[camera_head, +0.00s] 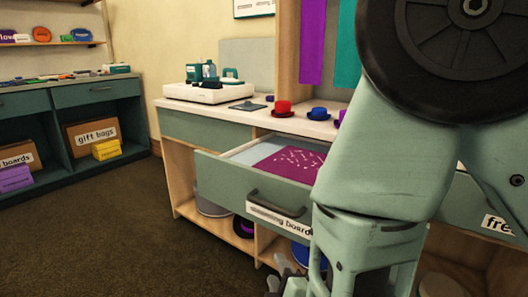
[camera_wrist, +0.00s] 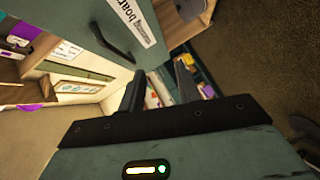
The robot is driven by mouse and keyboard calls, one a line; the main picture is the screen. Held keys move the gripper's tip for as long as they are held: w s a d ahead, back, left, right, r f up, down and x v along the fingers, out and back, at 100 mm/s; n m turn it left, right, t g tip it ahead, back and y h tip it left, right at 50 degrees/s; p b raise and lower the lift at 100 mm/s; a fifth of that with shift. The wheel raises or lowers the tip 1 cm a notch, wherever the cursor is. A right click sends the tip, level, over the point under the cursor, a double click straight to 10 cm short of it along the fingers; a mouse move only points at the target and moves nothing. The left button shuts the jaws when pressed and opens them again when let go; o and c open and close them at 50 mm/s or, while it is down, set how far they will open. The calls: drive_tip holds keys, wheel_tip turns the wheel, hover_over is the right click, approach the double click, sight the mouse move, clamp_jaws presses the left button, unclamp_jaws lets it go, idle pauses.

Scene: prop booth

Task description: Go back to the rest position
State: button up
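My gripper (camera_wrist: 158,82) is open, with a clear gap between its two dark fingers and nothing held between them. In the head view my gripper (camera_head: 285,277) shows only partly at the bottom edge, low in front of the cabinet, and my arm hides much of the right side. A teal drawer (camera_head: 225,182) stands pulled out above and behind the gripper. Its dark handle (camera_head: 282,203) and label show in the head view, and the handle (camera_wrist: 112,42) also shows in the wrist view. The gripper is apart from the handle.
A magenta sheet with white marks (camera_head: 288,163) lies in the open drawer. The counter (camera_head: 238,112) holds a white tray (camera_head: 206,93), a red hat (camera_head: 283,108) and a blue hat (camera_head: 319,113). Shelves with boxes stand at left. The carpet (camera_head: 120,235) at lower left is clear.

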drive_tip(key=s+a+m+g+y, duration=0.1)
drive_tip(key=s+m+g+y, duration=0.1)
drive_tip(key=s+m+g, duration=0.55)
drive_tip(key=s+d+r+m+g+h, duration=0.1)
drive_tip(key=s+d+r+g+h, duration=0.1)
drive_tip(key=s+d+g, duration=0.3)
drive_tip(key=s+d+r+m+g+h, duration=0.1)
drive_tip(key=s+d+r+g+h, duration=0.15)
drive_tip(key=d, duration=0.45)
wheel_tip(320, 180, up, 31)
drive_tip(key=p, duration=3.1)
